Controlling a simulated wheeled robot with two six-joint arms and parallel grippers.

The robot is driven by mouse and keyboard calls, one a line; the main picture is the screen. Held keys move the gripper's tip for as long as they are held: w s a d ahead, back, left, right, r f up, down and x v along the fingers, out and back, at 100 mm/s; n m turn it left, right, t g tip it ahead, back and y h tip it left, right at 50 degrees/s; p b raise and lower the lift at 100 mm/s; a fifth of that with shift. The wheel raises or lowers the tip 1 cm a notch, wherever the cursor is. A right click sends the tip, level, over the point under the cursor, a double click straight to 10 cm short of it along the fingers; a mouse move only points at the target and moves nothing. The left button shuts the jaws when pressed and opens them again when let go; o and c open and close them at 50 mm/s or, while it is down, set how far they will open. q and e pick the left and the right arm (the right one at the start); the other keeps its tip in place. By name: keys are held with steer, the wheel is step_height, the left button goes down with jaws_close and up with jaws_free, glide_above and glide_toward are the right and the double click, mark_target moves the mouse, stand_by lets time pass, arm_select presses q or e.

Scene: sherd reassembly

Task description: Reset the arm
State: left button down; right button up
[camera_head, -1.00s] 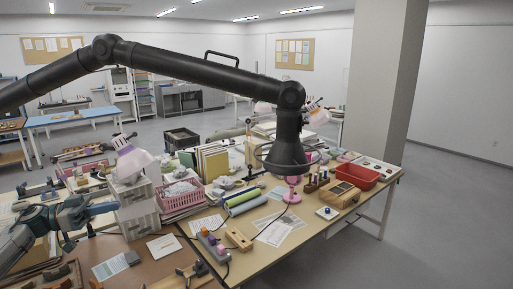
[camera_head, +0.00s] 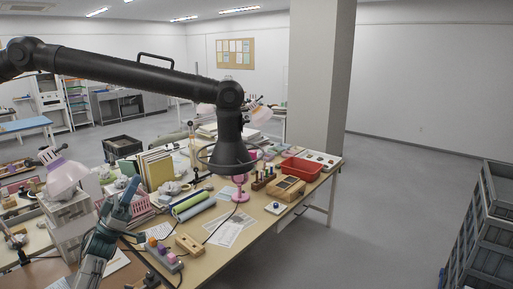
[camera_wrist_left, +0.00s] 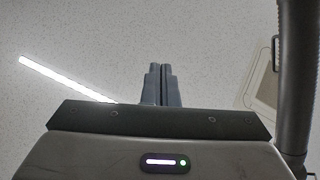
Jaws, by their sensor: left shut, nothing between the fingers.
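My left gripper (camera_head: 132,188) is in the lower left of the head view, pointing up in front of the cluttered table. In the left wrist view its two grey fingers (camera_wrist_left: 161,84) are together with nothing between them. My right gripper is in neither view.
The crowded table (camera_head: 262,226) holds a pink basket (camera_head: 140,207), green rolls (camera_head: 192,203), a red tray (camera_head: 300,168) and a wooden block (camera_head: 189,244). A black jointed arm with a hood (camera_head: 229,140) hangs over it. Grey crates (camera_head: 492,235) stand right; open floor lies between.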

arm_select(q)
steer(key=w+a+f+n+t+y, duration=0.3)
steer(key=w+a+f+n+y, duration=0.65)
steer(key=y, duration=1.55)
steer(key=s+f+m+g+b, duration=0.1)
steer(key=s+f+g+b, duration=0.3)
steer(key=f, duration=1.9)
steer(key=s+f+m+g+b, duration=0.1)
steer(key=s+f+g, duration=0.4)
steer(key=f, duration=1.7)
steer(key=s+d+f+g+h+b, duration=0.1)
steer(key=s+d+f+g+b, duration=0.1)
steer(key=s+f, duration=1.2)
steer(key=s+d+f+g+b, duration=0.2)
steer(key=s+f+b, duration=0.1)
steer(key=s+f, duration=1.05)
steer(key=s+d+f+g+b, duration=0.1)
steer(key=s+d+f+g, duration=0.1)
steer(key=s+f, duration=0.4)
steer(key=s+d+f+g+b, duration=0.1)
steer(key=s+f, duration=0.5)
steer(key=s, duration=1.1)
steer(key=s+d+f+g+b, duration=0.1)
steer(key=s+d+f+g, duration=0.2)
steer(key=s, duration=0.9)
step_height(320, 180, down, 3)
steer(key=shift+s+d+f+h+b, duration=0.15)
steer(key=shift+h+b, duration=0.15)
steer(key=shift+h, duration=0.1)
steer(key=shift+n, duration=0.25)
